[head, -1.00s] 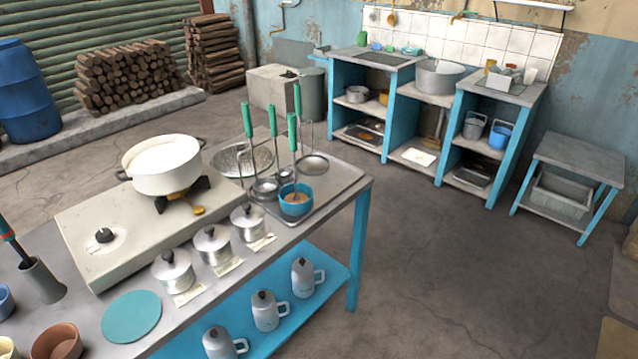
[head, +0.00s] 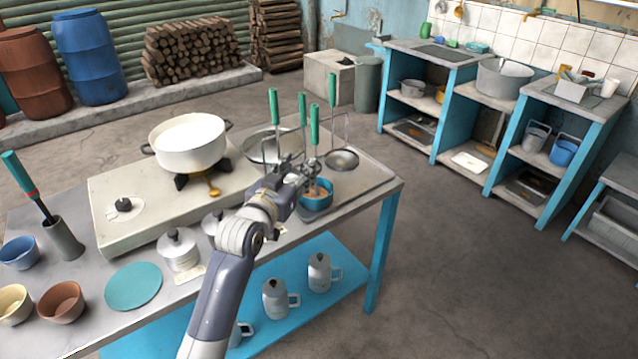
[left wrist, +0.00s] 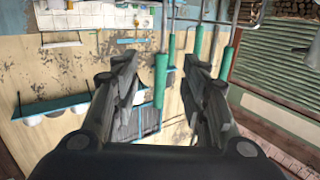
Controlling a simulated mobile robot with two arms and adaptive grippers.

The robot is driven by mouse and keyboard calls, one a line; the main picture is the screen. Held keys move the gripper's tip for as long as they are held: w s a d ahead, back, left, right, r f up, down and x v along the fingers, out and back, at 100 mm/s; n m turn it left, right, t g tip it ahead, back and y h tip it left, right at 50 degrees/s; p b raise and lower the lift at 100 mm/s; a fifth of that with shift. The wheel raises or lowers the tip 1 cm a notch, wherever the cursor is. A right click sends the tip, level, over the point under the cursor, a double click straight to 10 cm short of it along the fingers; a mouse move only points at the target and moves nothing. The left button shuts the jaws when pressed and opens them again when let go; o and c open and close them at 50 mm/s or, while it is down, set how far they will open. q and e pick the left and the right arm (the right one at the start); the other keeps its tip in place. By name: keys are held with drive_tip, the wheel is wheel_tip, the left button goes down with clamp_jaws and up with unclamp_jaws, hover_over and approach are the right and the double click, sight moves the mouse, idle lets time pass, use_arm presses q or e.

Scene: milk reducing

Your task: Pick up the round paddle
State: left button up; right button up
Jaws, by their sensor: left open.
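Several green-handled long utensils stand at the right end of the stove table; one green handle (head: 314,125) rises beside my left gripper (head: 305,172), another (head: 274,106) stands further left. A round dish-shaped head (head: 341,160) lies to the right; I cannot tell which utensil is the round paddle. In the left wrist view my left gripper (left wrist: 160,62) is open, its fingers spread. A green handle (left wrist: 160,82) shows in the gap between them, apparently not clamped; more handles (left wrist: 220,45) are beyond. My right gripper is in neither view.
A blue cup (head: 316,203) sits just below the gripper. A white pot (head: 188,150) stands on the stove (head: 108,190) to the left. Lidded pots (head: 178,252) are near my arm.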

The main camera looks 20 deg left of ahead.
sight(313, 134)
use_arm(q)
drive_tip(key=shift+t, duration=0.5)
drive_tip(key=w+r, duration=0.1)
drive_tip(key=w, duration=0.1)
drive_tip(key=w+r, duration=0.1)
drive_tip(key=w, duration=0.1)
drive_tip(key=w+r, duration=0.1)
drive_tip(key=w, duration=0.1)
drive_tip(key=shift+w, duration=0.15)
drive_tip(key=shift+w+d+p, duration=0.2)
drive_tip(key=shift+w+p, duration=0.15)
drive_tip(key=shift+w, duration=1.15)
drive_tip(key=shift+w+d+p, duration=0.15)
drive_tip(key=shift+w+p, duration=0.2)
drive_tip(key=shift+w, duration=1.15)
clamp_jaws()
